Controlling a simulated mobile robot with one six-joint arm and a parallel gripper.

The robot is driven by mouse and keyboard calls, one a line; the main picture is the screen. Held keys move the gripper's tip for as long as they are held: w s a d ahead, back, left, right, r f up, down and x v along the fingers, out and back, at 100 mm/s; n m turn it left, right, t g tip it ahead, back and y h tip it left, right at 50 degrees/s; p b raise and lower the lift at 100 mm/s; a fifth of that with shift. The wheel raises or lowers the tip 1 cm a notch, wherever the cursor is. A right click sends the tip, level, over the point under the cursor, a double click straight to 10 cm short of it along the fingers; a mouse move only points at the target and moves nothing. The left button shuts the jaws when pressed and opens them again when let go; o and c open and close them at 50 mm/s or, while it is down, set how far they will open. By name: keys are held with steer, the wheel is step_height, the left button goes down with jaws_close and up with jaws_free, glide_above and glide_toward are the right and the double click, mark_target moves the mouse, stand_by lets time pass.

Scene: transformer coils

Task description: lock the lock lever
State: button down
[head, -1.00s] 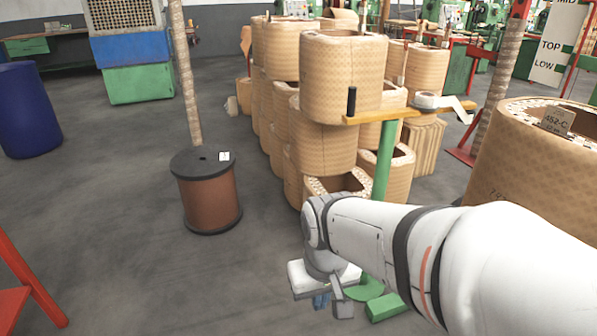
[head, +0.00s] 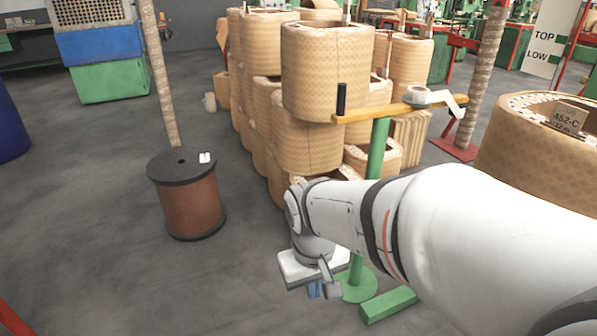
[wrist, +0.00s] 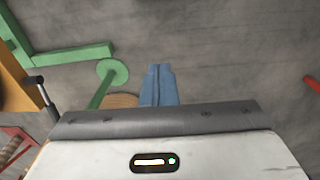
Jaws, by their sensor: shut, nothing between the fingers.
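A green stand post (head: 377,150) carries a yellow crossbar (head: 385,113). A black upright handle (head: 341,98) stands at the bar's left end. A pale round part (head: 417,95) with a light strip sits toward its right end. I cannot tell which of these is the lock lever. My gripper (head: 316,290) is low, left of the post's foot and well below the bar, touching nothing. Its blue fingers are together and empty in the wrist view (wrist: 158,85). That view also shows the crossbar (wrist: 12,85) and handle (wrist: 40,85) at the left. My arm hides part of the stand.
Stacked tan coils (head: 310,110) rise behind the stand. A large coil (head: 540,140) marked 452-C is at the right. A brown spool (head: 190,200) stands left of my gripper. A green foot bar (head: 388,303) lies on the floor. The left floor is open.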

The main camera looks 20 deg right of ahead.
steer(key=w+d+f+n+g+h+b, duration=0.1)
steer(key=w+d+f+n+g+h, duration=0.3)
steer(key=d, duration=0.3)
steer(key=w+d+f+n+g+h, duration=0.2)
steer(key=w+d+f+n+h, duration=0.1)
steer(key=d+f+h, duration=0.3)
steer(key=w+d+f+n+t+h+b, duration=0.1)
steer(key=w+d+f+n+t+h, duration=0.3)
steer(key=w, duration=0.8)
step_height(320, 180, down, 6)
steer(key=n+t+h, duration=0.2)
steer(key=n+h, duration=0.2)
steer(key=shift+r+n+t, duration=0.2)
steer(key=shift+n+t, duration=0.2)
steer(key=d+r+b, duration=0.4)
steer(key=d, duration=0.7)
steer(key=shift+r+b, duration=0.2)
steer(key=shift+b, duration=0.1)
